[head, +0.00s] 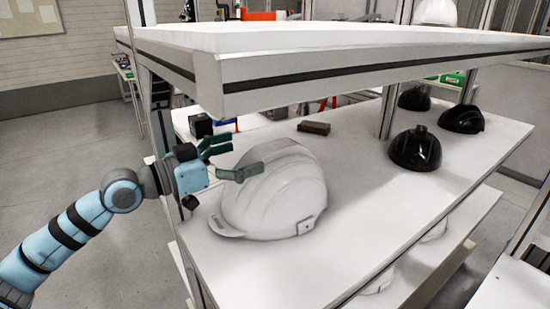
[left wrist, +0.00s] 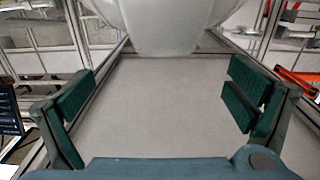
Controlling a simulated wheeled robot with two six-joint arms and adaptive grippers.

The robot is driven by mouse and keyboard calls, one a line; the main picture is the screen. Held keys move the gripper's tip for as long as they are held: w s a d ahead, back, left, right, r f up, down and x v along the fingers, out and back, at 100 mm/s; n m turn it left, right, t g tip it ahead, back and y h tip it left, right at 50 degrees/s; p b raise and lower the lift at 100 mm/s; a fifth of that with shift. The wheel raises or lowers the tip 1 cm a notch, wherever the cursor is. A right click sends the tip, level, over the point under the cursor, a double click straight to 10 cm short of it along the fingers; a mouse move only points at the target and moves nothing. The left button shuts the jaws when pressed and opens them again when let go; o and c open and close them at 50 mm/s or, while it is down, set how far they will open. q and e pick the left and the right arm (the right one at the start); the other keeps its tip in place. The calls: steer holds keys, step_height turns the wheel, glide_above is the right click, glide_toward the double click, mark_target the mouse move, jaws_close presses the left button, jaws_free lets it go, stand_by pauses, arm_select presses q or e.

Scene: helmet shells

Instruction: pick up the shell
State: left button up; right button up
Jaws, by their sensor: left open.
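A white helmet shell (head: 275,192) sits on the white shelf (head: 360,240) in the head view, near its left end, brim toward the lower left. My left gripper (head: 240,159) is open at the shell's upper left side, its fingers pointing toward it. In the left wrist view my gripper (left wrist: 158,105) shows its two green finger pads wide apart with nothing between them. The shell (left wrist: 165,25) fills the top middle there, beyond the fingertips. I cannot tell from the head view whether a finger touches the shell. My right gripper is not seen.
An upper shelf board (head: 330,58) hangs over the shell. Black helmet shells (head: 415,150) stand farther right. A small brown block (head: 314,128) lies behind the white shell, and a dark box (head: 201,124) stands behind my gripper. The shelf's front right is clear.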

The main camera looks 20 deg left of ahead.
mark_target(256, 153)
arm_select(q)
steer(key=shift+w+d+r+p, duration=0.2)
steer(key=shift+r+p, duration=0.1)
steer(key=shift+w+d+f, duration=0.15)
steer(key=shift+w+f, duration=0.05)
steer(key=shift+w, duration=0.05)
steer(key=x, duration=0.1)
steer(key=p+x, duration=0.1)
steer(key=x, duration=0.1)
steer(key=p+x, duration=0.1)
steer(key=shift+w+f, duration=0.35)
steer(key=shift+f, duration=0.05)
steer(key=shift+w+d+f+p, duration=0.1)
steer(key=shift+w+f+p, duration=0.05)
steer(key=shift+w+p, duration=0.2)
steer(key=shift+s, duration=0.2)
jaws_close()
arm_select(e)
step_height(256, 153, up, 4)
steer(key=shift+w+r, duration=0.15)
